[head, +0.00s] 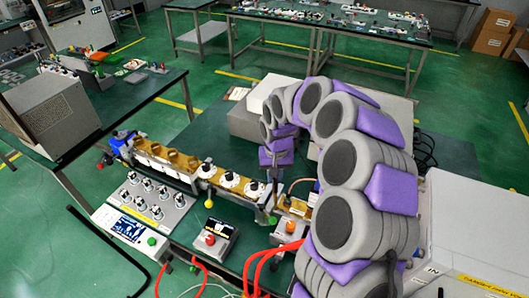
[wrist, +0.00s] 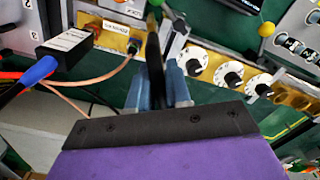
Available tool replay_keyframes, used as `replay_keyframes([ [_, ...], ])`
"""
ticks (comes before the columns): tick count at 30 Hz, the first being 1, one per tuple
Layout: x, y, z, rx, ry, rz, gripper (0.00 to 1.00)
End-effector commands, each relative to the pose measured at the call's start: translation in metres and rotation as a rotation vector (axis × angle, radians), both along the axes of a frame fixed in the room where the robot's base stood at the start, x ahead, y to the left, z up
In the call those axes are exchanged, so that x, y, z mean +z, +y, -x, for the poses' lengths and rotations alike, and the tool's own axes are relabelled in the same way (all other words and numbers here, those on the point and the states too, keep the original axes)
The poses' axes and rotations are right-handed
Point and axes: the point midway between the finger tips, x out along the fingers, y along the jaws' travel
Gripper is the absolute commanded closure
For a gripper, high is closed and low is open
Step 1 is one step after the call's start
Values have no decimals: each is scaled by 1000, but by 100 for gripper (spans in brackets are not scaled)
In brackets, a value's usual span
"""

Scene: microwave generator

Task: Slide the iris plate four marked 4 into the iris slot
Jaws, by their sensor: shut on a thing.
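My gripper (wrist: 161,78) shows in the wrist view with its two blue-grey fingers close together. It is shut on a thin dark plate (wrist: 154,50), seen nearly edge-on, which I take to be the iris plate; no number can be read on it. The plate stands upright beside the brass waveguide line (wrist: 115,38), near a silver flange (wrist: 175,38). The iris slot cannot be made out, and I cannot tell whether the plate touches the line. In the head view my gripper (head: 273,182) is above the right part of the brass line (head: 180,172).
White dials with black knobs (wrist: 230,75) sit along the line. A yellow ball knob (head: 208,204) is in front of it. A panel with several knobs (head: 150,196), a red-button box (head: 213,238) and red cables (head: 270,262) lie nearby. A black-and-blue connector (wrist: 55,55) is at left.

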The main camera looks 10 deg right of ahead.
Motion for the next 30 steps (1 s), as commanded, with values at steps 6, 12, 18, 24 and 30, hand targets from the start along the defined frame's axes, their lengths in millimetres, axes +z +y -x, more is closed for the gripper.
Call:
replay_keyframes([
  [6,15,-2,-31,-321,-3,-5,100],
  [12,23,2,-47,-495,-8,-19,100],
  [18,24,2,-48,-517,-7,-21,100],
  [24,24,2,-48,-516,-7,-20,100],
  [30,21,2,-47,-515,-5,-19,100],
])
